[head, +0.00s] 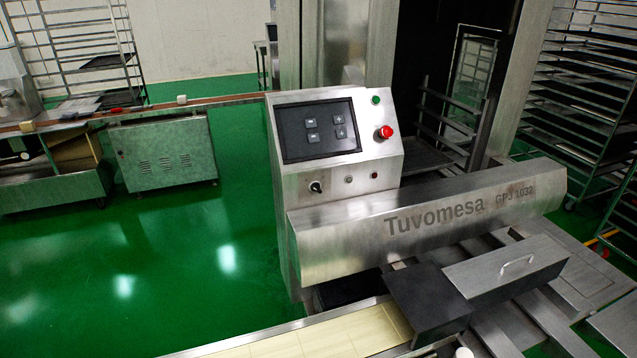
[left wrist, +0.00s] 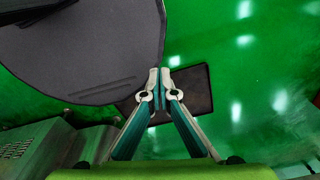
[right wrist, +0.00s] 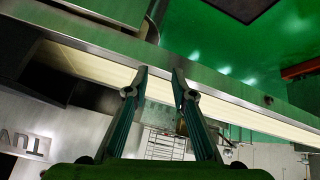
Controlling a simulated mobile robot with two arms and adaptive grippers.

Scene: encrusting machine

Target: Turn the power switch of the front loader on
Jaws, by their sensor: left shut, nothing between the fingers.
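The front loader (head: 430,215), marked Tuvomesa GPJ 1032, stands in the middle of the head view with a tilted control panel (head: 290,170). A black rotary knob (head: 315,187), which looks like the power switch, sits at the lower left of the panel; its exact setting is too small to tell. My left gripper (left wrist: 159,78) is shut and empty above the green floor in the left wrist view. My right gripper (right wrist: 160,75) is open and empty, above the pale conveyor belt in the right wrist view. Neither gripper shows in the head view.
The panel also carries a dark screen (head: 319,130), a green button (head: 375,99), a red mushroom button (head: 384,132) and two small buttons. The conveyor (head: 340,335) runs along the front. A rack (head: 590,90) stands at right. Green floor left of the loader is free.

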